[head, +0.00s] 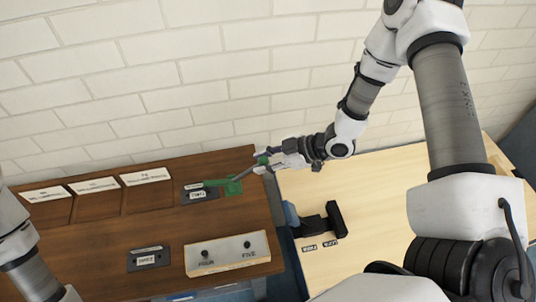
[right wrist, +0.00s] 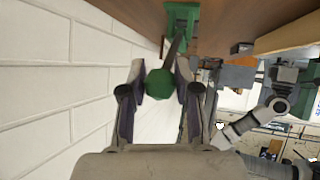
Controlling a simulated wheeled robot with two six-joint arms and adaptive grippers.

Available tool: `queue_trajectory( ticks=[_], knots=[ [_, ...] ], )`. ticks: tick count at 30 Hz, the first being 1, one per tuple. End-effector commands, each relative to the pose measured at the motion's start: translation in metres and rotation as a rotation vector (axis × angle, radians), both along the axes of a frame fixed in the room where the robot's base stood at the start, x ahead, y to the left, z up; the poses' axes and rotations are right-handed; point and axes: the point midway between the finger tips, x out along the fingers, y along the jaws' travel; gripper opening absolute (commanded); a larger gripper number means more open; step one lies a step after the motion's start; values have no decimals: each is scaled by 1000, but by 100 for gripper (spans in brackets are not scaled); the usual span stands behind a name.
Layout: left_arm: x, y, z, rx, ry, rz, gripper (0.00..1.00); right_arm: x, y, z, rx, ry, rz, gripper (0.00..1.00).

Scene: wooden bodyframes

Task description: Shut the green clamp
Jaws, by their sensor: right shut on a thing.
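The green clamp (head: 233,187) is mounted near the right edge of the dark wooden board. Its grey lever slants up and to the right from the green base. My right gripper (head: 264,161) is at the lever's far end. In the right wrist view the clamp's green base (right wrist: 181,18) is at the top, and my right gripper (right wrist: 160,78) is shut on the round green knob (right wrist: 162,84) at the lever's end. My left arm shows at the left edge of the head view, but its gripper is out of view.
The dark board (head: 215,230) bears labelled panels and a pale plate (head: 227,252) with two dark knobs at the front. A black block (head: 320,222) stands on the light table (head: 375,200) to the right. A white brick wall (head: 200,80) rises close behind.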

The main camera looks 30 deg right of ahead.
Motion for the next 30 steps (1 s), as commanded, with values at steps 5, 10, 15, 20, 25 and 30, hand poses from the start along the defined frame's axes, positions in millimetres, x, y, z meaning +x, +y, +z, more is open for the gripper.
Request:
queue_trajectory(
  ticks=[5, 10, 15, 20, 25, 30],
  knots=[
    [0, 0, 12, 0, 0, 0, 35, 2, 6, 12, -71, 15, 0, 0],
    [0, 0, 15, 0, 0, 0, 35, 3, 9, 16, -68, 14, 0, 0],
    [0, 0, 16, 0, 0, 0, 35, 4, 11, 18, -66, 13, -1, 0],
    [0, 0, 16, 0, 0, 0, 35, 4, 11, 18, -66, 12, -2, 0],
    [0, 0, 16, 0, 0, 0, 35, 4, 11, 17, -66, 13, -1, 0],
    [0, 0, 16, 0, 0, 0, 35, 4, 11, 17, -67, 14, -1, 57]
  ],
)
